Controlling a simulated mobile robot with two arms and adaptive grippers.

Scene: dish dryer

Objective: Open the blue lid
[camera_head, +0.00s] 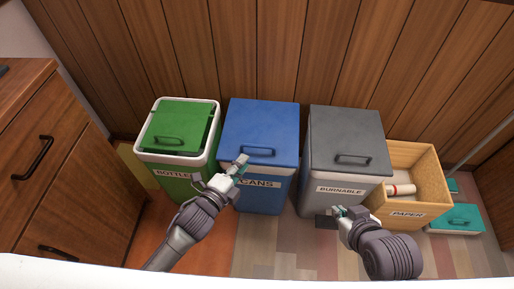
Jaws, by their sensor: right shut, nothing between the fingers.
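The blue lid (262,125) lies closed on the bin labelled CANS (264,195). Its dark blue handle (258,151) sits near the front edge. My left gripper (240,164) is at the lid's front edge, just left of the handle, and covers part of the bin's front and label. The picture is too small to tell whether its fingers touch the lid or how far apart they are. My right gripper (339,211) is shut and empty, low in front of the grey bin and the paper box.
A green bin labelled BOTTLE (172,171) stands left of the blue one. A grey bin labelled BURNABLE (346,130) stands to its right, then an open wooden PAPER box (408,214). A wooden cabinet (45,185) stands at left. The wall is close behind.

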